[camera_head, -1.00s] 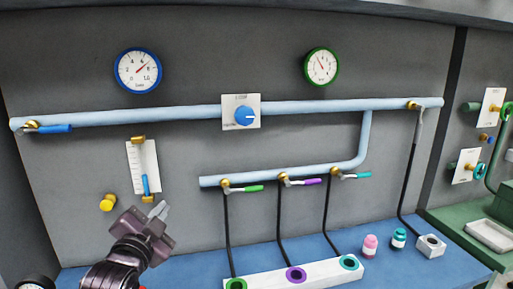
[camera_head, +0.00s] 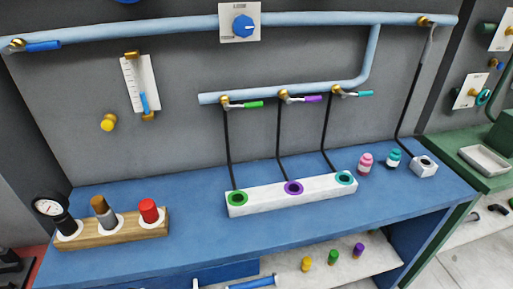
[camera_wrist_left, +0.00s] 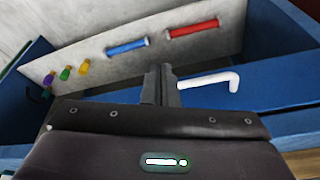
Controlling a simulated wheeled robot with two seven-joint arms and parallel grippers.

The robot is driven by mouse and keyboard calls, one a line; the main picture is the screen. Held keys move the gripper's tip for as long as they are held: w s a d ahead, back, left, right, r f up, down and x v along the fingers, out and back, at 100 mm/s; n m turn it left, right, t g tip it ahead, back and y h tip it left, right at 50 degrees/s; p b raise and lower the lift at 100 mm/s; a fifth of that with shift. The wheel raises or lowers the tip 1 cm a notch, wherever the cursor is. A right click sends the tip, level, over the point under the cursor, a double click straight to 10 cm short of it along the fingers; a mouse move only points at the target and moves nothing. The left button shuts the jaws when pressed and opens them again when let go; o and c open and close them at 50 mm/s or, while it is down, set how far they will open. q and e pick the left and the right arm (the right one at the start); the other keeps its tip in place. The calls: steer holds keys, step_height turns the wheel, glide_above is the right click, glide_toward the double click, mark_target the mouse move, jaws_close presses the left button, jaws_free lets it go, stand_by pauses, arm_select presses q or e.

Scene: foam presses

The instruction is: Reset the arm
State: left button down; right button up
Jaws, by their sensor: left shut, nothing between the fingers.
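My left gripper (camera_wrist_left: 161,84) shows in the left wrist view, its two dark fingers together with nothing between them. It is in front of the blue bench and its lower shelf. A white bent handle (camera_wrist_left: 208,80) shows just to the right of the fingers; I cannot tell whether they touch. Neither gripper nor arm shows in the head view now. My right gripper is in no view.
The blue bench (camera_head: 190,232) carries a white block (camera_head: 265,202) with three coloured ports and a wooden rack (camera_head: 112,235) at left. Pink (camera_head: 366,163) and teal (camera_head: 393,158) bottles stand at right. The shelf below (camera_head: 330,268) holds small coloured pieces. Pipes with valves run along the wall.

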arm_select(q)
steer(key=s+f+g, duration=0.1)
steer(key=s+f, duration=0.1)
steer(key=f, duration=1.1)
steer(key=s+f, duration=0.2)
steer(key=f, duration=1)
steer(key=s+a+f, duration=0.2)
steer(key=s+f, duration=0.6)
steer(key=s, duration=0.1)
steer(key=s+a+f+g, duration=0.1)
steer(key=s+f, duration=0.8)
steer(key=shift+s+a+f, duration=0.15)
steer(key=shift+s+a, duration=0.2)
steer(key=shift+a, duration=0.05)
